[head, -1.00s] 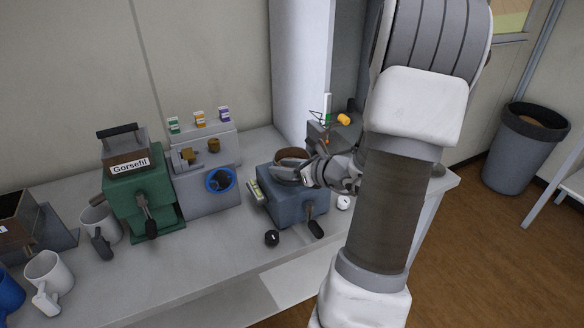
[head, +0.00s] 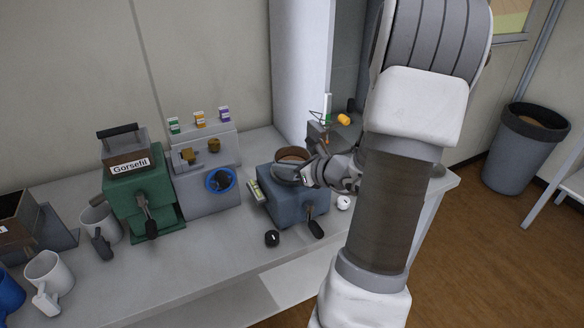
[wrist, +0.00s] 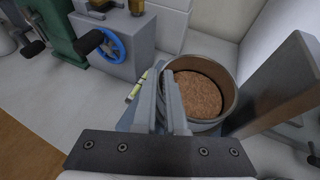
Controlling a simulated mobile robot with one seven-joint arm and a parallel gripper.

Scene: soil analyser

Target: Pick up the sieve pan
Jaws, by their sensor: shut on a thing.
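The sieve pan (head: 284,174) is a round grey pan with brown soil in it. In the head view it is at the top of the blue-grey machine (head: 291,205); I cannot tell whether it still touches the machine. In the wrist view the pan (wrist: 227,77) is right of the fingers, its soil surface facing the camera. My gripper (head: 309,172) is shut on the near side of the pan's wall. Its fingers (wrist: 166,98) also show in the wrist view and hide part of the wall between them.
A green machine labelled Gorsefil (head: 140,196) and a grey machine with a blue ring (head: 206,179) stand to the left. Mugs (head: 47,270) are at the far left. A scale-like device (head: 328,135) is behind the pan. The counter's front strip (head: 190,280) is mostly clear.

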